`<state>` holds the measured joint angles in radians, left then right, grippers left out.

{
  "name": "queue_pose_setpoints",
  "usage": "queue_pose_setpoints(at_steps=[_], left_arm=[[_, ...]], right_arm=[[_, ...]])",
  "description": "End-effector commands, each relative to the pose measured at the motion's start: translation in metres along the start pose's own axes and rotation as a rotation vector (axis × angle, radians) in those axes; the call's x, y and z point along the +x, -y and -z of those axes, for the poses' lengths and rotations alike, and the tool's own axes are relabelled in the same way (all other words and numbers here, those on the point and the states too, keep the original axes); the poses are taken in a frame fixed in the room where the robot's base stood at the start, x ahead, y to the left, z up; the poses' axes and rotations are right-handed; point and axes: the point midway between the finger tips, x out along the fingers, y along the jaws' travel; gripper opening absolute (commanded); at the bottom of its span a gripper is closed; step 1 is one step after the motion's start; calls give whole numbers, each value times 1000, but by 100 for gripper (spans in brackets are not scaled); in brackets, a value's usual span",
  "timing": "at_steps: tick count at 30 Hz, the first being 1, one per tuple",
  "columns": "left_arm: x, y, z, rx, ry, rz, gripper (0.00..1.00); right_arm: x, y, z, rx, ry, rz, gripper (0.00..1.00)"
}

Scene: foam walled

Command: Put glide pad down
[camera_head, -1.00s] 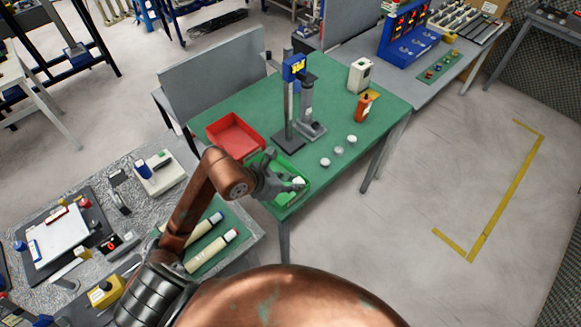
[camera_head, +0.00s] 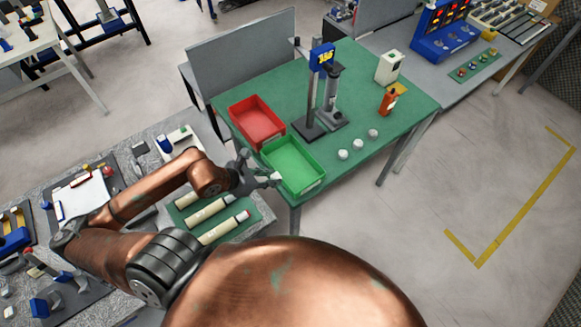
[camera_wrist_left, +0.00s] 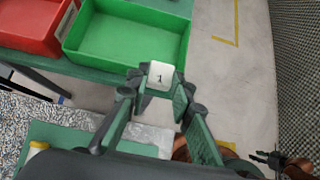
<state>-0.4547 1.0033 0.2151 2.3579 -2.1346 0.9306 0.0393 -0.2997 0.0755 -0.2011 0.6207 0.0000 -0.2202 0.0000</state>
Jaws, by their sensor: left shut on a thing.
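My left gripper (camera_head: 262,181) is shut on a small white glide pad (camera_wrist_left: 161,76), which bears a "1" in the left wrist view. The pad shows as a small white spot (camera_head: 277,176) in the head view. The gripper is at the near left corner of the green tray (camera_head: 318,184). In the left wrist view the pad is just outside the green tray's rim (camera_wrist_left: 120,57). The tray is empty.
A red tray (camera_head: 257,122) stands beside the green one on the green table (camera_head: 365,75). Three white round pieces (camera_head: 358,143) lie in a row right of the green tray. A stand with a blue display (camera_head: 322,57) rises behind. Pale cylinders (camera_head: 223,228) lie on the nearer bench.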

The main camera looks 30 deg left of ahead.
Motion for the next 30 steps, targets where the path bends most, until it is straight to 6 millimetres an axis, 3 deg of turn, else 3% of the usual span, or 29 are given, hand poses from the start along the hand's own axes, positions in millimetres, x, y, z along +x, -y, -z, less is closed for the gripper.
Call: queue_pose_setpoints(at_steps=[10, 16, 26, 30], left_arm=[[74, -39, -28, -1, 3, -2, 4], [118, -53, -19, -4, 1, 0, 4], [151, -63, -13, -1, 0, 0, 4], [164, -62, 3, -2, -2, 0, 4]], right_arm=[[-9, -5, 7, -3, -8, -5, 36], [-10, -7, 0, -2, 0, -7, 36], [-11, -8, -2, -1, 3, -8, 36], [-15, -8, -1, -1, 3, -8, 36]])
